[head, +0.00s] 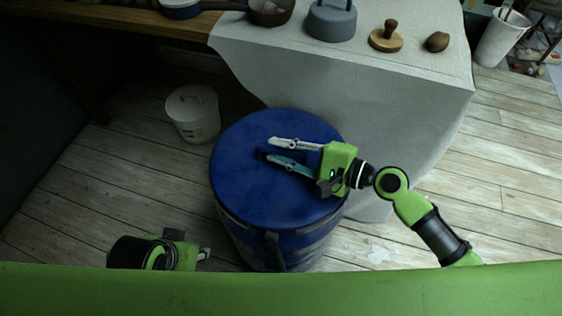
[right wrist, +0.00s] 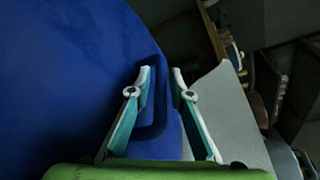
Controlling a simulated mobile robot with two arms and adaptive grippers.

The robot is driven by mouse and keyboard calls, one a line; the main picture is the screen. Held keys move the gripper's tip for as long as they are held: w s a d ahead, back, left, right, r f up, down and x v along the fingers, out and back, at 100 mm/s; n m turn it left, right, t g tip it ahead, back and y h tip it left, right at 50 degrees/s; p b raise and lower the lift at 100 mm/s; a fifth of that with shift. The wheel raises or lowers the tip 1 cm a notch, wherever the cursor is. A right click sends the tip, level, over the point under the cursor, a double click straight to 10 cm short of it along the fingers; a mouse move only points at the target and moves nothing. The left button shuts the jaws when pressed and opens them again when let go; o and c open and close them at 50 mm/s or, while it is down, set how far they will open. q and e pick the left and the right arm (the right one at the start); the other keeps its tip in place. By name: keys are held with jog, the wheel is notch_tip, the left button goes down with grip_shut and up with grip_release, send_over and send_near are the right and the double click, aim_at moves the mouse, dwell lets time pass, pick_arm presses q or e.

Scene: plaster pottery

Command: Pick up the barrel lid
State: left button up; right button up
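The blue barrel lid (head: 255,185) lies on top of the blue barrel (head: 290,245). A raised blue handle (right wrist: 158,128) stands on the lid. My right gripper (head: 269,149) is over the lid, its fingers open. In the right wrist view, one side of the handle lies between the two fingertips (right wrist: 162,72), with gaps visible; I cannot tell whether either finger touches it. In the head view the fingers partly hide the handle. My left gripper (head: 204,254) is low at the left, apart from the barrel, mostly hidden behind my own body.
A white bucket (head: 193,113) stands on the floor left of the barrel. A cloth-covered table (head: 400,95) is just behind, bearing a grey lidded pot (head: 331,20), a wooden knobbed disc (head: 386,40) and a brown round object (head: 437,42). Wooden floor (head: 110,190) is clear at left.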

jog(key=shift+w+a, duration=0.2)
jog(key=shift+a, duration=0.25)
jog(key=shift+f, duration=0.1)
grip_shut()
